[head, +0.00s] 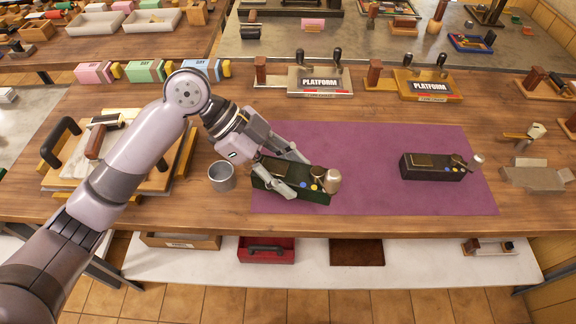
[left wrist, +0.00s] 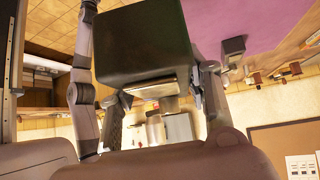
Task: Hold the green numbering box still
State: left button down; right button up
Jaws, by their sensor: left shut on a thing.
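The green numbering box (head: 318,196) sits on the left part of the purple mat (head: 370,145), with a round wooden-coloured knob and blue and yellow dots at its right end. My left gripper (head: 289,172) is shut on it, one finger on the far side and one on the near side. In the left wrist view the dark green box (left wrist: 140,40) shows between the two fingers of the left gripper (left wrist: 145,95). The gripper hides part of the box's top. My right gripper is not in view.
A similar black box (head: 432,167) stands on the mat's right part. A metal cup (head: 222,176) stands just left of the held box. Two platform stamps (head: 320,82) (head: 428,86) stand behind the mat. The mat's middle is clear.

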pick_arm(q)
notch_tip(320, 180, down, 8)
jog(key=b, duration=0.4)
jog(key=shift+f, duration=0.4)
jog(key=shift+f+b, duration=0.45)
jog(key=shift+f, duration=0.3)
dwell(0.3)
jog(key=p, duration=0.4)
jog(key=shift+s+r, duration=0.1)
jog(key=shift+r, duration=0.05)
jog(key=shift+p, duration=0.7)
jog(key=shift+f, duration=0.3)
